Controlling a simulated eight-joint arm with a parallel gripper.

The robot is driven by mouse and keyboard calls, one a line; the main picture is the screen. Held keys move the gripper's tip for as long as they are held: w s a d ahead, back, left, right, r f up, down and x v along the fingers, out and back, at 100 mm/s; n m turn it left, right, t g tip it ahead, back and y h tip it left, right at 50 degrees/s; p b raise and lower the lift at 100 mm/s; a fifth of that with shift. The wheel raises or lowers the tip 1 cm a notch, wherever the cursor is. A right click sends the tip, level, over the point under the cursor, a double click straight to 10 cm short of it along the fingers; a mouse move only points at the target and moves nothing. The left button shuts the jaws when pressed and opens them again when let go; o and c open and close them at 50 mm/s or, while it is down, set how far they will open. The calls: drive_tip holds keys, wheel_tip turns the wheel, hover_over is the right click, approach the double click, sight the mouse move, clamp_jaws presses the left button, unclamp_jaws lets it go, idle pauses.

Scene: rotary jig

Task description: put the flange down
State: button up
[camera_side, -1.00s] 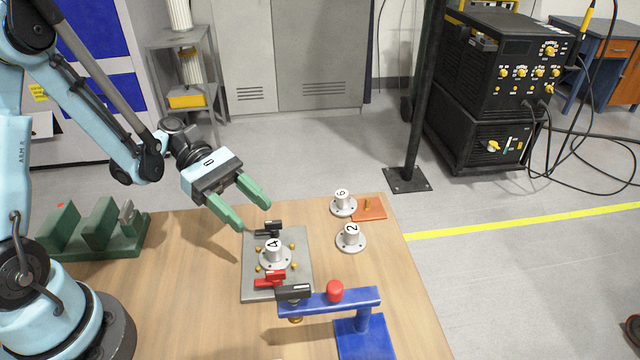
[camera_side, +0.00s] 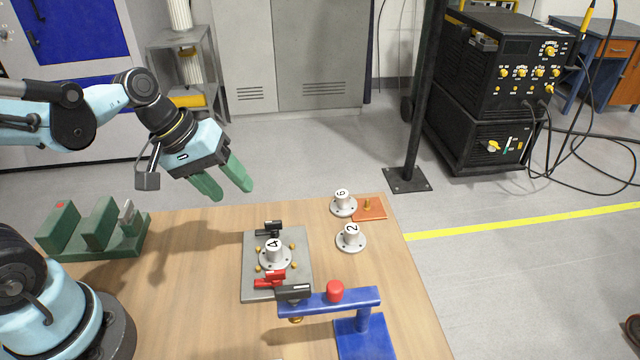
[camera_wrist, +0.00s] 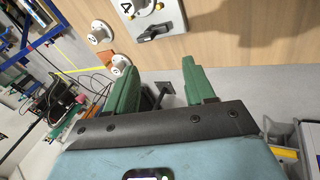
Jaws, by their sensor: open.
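A grey flange marked 4 (camera_side: 273,252) sits upright on the grey jig plate (camera_side: 250,282), among brass pins; part of it also shows at the top of the wrist view (camera_wrist: 141,8). A flange marked 2 (camera_side: 350,238) stands on the bare table right of the jig. A flange marked 6 (camera_side: 342,204) stands behind it, at the edge of an orange plate (camera_side: 371,212). My gripper (camera_side: 223,190) is open and empty, raised above the table's back edge, left of and behind the jig. Its green fingers (camera_wrist: 160,88) have nothing between them.
A black clamp (camera_side: 269,229) and a red clamp (camera_side: 270,280) are on the jig plate. A blue stand (camera_side: 345,302) with a red knob is in front. A green rack (camera_side: 98,228) stands at the left. The table between rack and jig is clear.

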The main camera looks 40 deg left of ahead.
drive_tip(key=r+m+t+y, duration=0.1)
drive_tip(key=m, duration=0.1)
drive_tip(key=a+m+t+y, duration=0.1)
drive_tip(key=m, duration=0.1)
drive_tip(key=s+a+r+m+t+y, duration=0.1)
drive_tip(key=m, duration=0.1)
drive_tip(key=shift+r+m, duration=0.35)
drive_tip(key=shift+m, duration=0.05)
idle(0.8)
